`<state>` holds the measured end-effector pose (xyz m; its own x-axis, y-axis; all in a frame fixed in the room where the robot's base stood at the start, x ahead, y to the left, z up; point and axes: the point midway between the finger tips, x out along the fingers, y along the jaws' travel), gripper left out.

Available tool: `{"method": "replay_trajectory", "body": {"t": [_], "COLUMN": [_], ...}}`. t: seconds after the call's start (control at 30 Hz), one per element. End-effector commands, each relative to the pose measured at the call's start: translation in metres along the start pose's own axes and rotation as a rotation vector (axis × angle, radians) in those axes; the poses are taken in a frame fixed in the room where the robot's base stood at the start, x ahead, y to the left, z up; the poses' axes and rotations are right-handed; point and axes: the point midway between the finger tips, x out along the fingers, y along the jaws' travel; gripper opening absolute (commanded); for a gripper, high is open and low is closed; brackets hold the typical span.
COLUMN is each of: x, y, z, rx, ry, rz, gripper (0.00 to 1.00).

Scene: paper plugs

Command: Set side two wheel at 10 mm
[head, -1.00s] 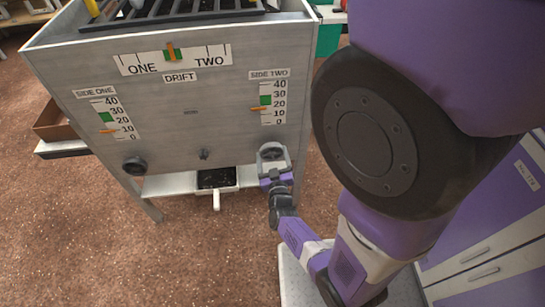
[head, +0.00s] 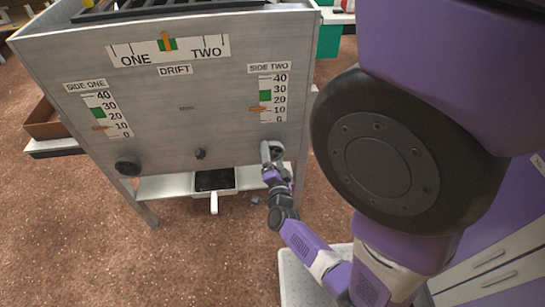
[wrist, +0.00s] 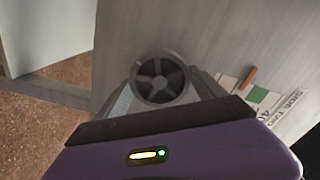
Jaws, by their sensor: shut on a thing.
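The side two wheel (head: 278,148) is a dark spoked handwheel low on the right of the grey panel. It also shows in the wrist view (wrist: 160,80). My gripper (wrist: 163,82) is shut on it, one finger on each side of the rim; in the head view my gripper (head: 271,153) looks turned nearly edge-on. The side two scale (head: 273,98) runs from 0 to 40 with a green band above 20. Its orange pointer (head: 257,109) stands at about the 10 mark, perhaps a hair above. In the wrist view the pointer (wrist: 247,77) sits below the green band.
The side one scale (head: 107,113) has its pointer near 10, above its own wheel (head: 128,166). A small knob (head: 200,154) sits between the wheels. The drift pointer (head: 166,41) is on green. A tray (head: 214,181) with dark contents sits below. Grey lumps lie on the floor.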

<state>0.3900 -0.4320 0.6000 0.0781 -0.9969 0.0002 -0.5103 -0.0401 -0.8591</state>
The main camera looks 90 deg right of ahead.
Motion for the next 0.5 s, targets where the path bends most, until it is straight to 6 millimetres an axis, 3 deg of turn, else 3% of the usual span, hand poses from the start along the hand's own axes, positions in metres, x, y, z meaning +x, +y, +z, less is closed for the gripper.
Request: {"method": "replay_trajectory", "body": {"t": [0.2, 0.5], "x": [-0.0002, -0.0001], "y": [0.0013, 0.0001], "z": [0.0012, 0.0004], "rx": [0.190, 0.229], "ry": [-0.001, -0.001], "rz": [-0.001, 0.001], "gripper": [0.37, 0.37]}}
